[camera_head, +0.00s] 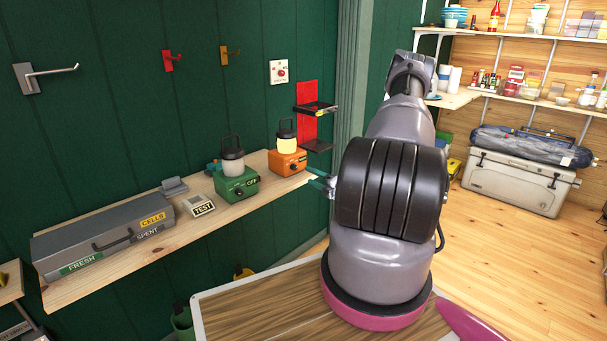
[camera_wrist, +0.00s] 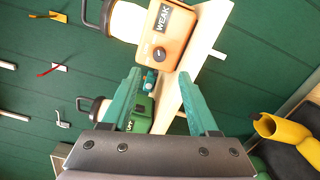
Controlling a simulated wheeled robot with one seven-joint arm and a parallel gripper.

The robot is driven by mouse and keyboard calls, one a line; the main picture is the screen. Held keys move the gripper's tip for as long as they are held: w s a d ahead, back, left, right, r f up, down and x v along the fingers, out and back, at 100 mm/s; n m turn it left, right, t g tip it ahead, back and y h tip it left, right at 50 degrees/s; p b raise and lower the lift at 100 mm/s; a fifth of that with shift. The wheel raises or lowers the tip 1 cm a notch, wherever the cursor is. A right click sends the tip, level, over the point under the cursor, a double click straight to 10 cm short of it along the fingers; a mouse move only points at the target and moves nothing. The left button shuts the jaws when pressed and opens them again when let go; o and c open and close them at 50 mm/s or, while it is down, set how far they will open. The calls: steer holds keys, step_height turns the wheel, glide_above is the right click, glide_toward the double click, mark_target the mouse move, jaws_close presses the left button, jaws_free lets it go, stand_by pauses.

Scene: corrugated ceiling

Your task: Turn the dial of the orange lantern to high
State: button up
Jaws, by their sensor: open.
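The orange lantern (camera_head: 288,160) stands on the wooden wall shelf, with its lamp part glowing pale yellow. In the wrist view its orange base (camera_wrist: 178,38) shows a "WEAK" label and a dark round dial (camera_wrist: 159,53). I cannot tell the dial's exact pointer direction. My gripper (camera_wrist: 160,75) is open, with its two teal fingers spread apart and nothing between them. The dial appears just beyond the fingertips, roughly centred between them; I see no contact. In the head view the teal fingers (camera_head: 317,180) are right of the orange lantern, partly hidden by my arm.
A green lantern (camera_head: 238,187) labelled "OFF" stands left of the orange one on the shelf (camera_head: 140,258). Further left are a "TEST" box (camera_head: 201,207) and a grey case (camera_head: 105,240). A red wall bracket (camera_head: 307,112) with black ledges is behind, to the right.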

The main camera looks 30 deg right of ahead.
steer(key=shift+v, duration=1.6)
